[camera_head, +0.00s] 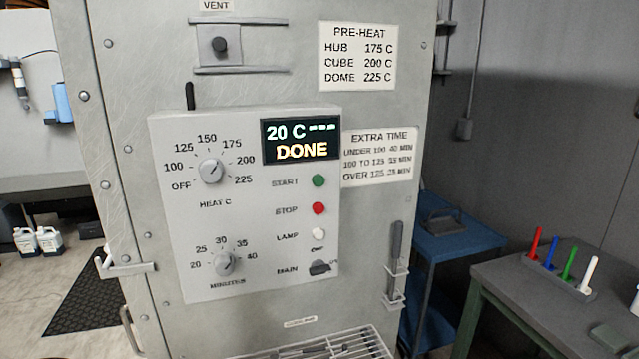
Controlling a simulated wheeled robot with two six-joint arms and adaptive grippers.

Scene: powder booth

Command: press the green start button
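The green start button (318,181) is on the right side of the light grey control panel (255,235), beside the word START. The red stop button (318,208) is below it, and a white lamp button (319,233) is lower still. A black main switch (320,267) sits at the bottom. The display (300,141) reads 20 C and DONE. The heat dial (211,171) and minutes dial (223,263) are on the panel's left half. Neither of my grippers shows in the head view. Nothing covers the green button.
The panel is on a grey metal cabinet (110,60) with a vent slide (219,45) above. A wire rack (330,345) juts out below. A dark handle (396,250) hangs at right. A blue cart (460,238) and a table (520,290) with coloured markers stand right.

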